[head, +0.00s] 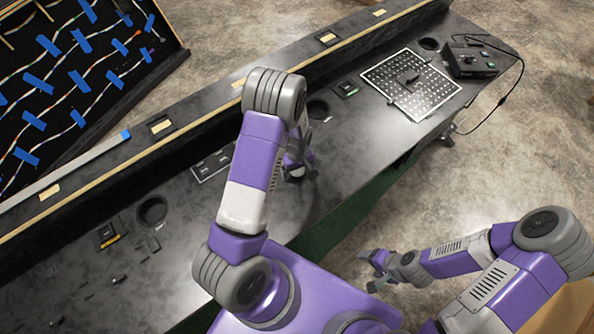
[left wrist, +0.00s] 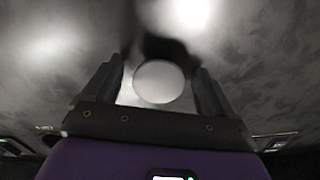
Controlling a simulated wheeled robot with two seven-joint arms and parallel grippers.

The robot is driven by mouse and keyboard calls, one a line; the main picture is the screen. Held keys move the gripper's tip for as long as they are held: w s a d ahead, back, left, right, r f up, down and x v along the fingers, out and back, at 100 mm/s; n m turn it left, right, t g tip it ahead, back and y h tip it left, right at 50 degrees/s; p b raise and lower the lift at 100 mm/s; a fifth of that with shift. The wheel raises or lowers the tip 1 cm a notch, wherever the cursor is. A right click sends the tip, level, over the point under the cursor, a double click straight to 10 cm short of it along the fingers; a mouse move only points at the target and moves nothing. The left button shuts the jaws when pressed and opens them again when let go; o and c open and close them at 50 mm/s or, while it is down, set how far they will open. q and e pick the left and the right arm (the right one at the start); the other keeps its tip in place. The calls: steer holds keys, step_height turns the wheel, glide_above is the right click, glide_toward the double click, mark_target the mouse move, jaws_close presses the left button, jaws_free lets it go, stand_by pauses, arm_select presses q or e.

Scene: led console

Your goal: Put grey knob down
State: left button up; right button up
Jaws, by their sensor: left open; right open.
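The grey knob (left wrist: 159,82) shows in the left wrist view as a round, light grey disc between the two dark fingers. It appears to be at the black console top, with a dark shadow beyond it. My left gripper (left wrist: 158,68) is open around it, with a finger on each side; I cannot tell whether either finger touches it. In the head view my left gripper (head: 300,170) is low over the console, partly behind my own arm, and the knob cannot be made out there. My right gripper (head: 376,272) is open and empty, off the console's near side.
The long black console (head: 345,140) carries a perforated plate (head: 425,92) with a dark piece on it, and a black control box (head: 468,62) with a cable. A round recess (head: 152,210) and small loose parts are at left. A wiring board (head: 75,75) stands behind.

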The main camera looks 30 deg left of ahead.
arm_select(q)
steer(key=shift+c, duration=0.3)
steer(key=c, duration=1.1)
step_height(320, 180, up, 10)
steer(key=p, duration=0.2)
arm_select(e)
steer(key=shift+f+b, duration=0.25)
steer(key=shift+b, duration=1)
arm_select(q)
steer(key=d+r+m, duration=0.1)
steer(key=d+m, duration=0.1)
steer(key=m, duration=0.1)
steer(key=s+d+r+m, duration=0.1)
steer(key=d+m, duration=0.2)
steer(key=m, duration=0.1)
steer(key=s+d+r+m, duration=0.1)
steer(key=d+m, duration=0.2)
steer(key=shift+r, duration=0.35)
arm_select(e)
steer(key=shift+c, duration=0.3)
